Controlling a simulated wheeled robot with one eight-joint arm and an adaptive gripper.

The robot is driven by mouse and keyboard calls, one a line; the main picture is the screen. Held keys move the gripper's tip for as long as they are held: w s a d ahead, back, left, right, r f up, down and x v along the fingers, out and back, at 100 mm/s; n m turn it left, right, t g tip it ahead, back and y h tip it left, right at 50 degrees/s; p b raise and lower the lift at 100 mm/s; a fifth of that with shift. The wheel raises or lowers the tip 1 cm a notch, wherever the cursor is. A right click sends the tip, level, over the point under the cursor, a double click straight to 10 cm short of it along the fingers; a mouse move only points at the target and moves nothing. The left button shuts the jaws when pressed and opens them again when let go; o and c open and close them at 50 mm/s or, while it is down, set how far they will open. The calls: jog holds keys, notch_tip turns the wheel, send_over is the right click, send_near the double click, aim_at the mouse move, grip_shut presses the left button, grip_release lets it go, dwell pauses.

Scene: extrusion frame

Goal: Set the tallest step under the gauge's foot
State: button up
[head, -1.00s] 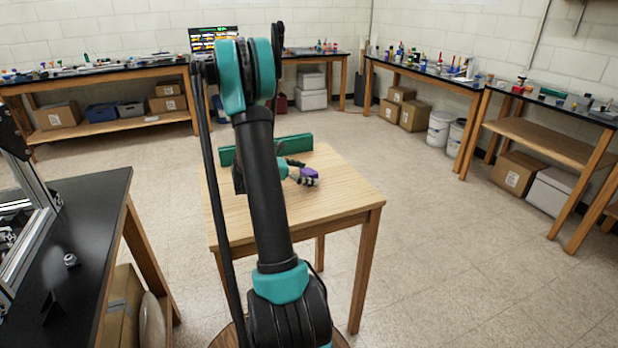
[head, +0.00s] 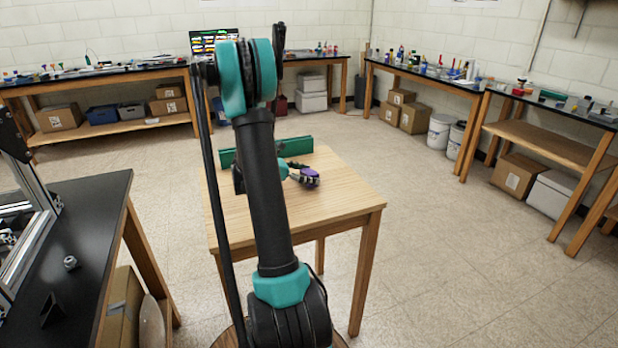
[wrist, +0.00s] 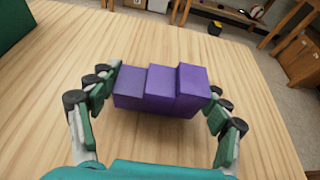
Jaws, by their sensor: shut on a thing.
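A purple stepped block (wrist: 160,88) with three steps shows in the wrist view, its tallest step (wrist: 193,85) on the right. It also shows small on the wooden table in the head view (head: 311,174). My gripper (wrist: 168,90) is shut on it, with the fingers at its left and right ends. The block is at or close above the table top; I cannot tell if there is a gap. I cannot make out the gauge or its foot in either view. My arm hides part of the table in the head view.
A long green piece (head: 296,146) stands at the back of the wooden table (head: 345,197). A black-topped bench (head: 95,215) at the left carries a metal extrusion frame (head: 32,235) and a small metal part (head: 71,262). Open floor lies right of the table.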

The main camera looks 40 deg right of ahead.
aim_at(309, 171)
notch_tip(309, 171, up, 19)
dwell(0.4)
jog(key=shift+s+r, duration=0.1)
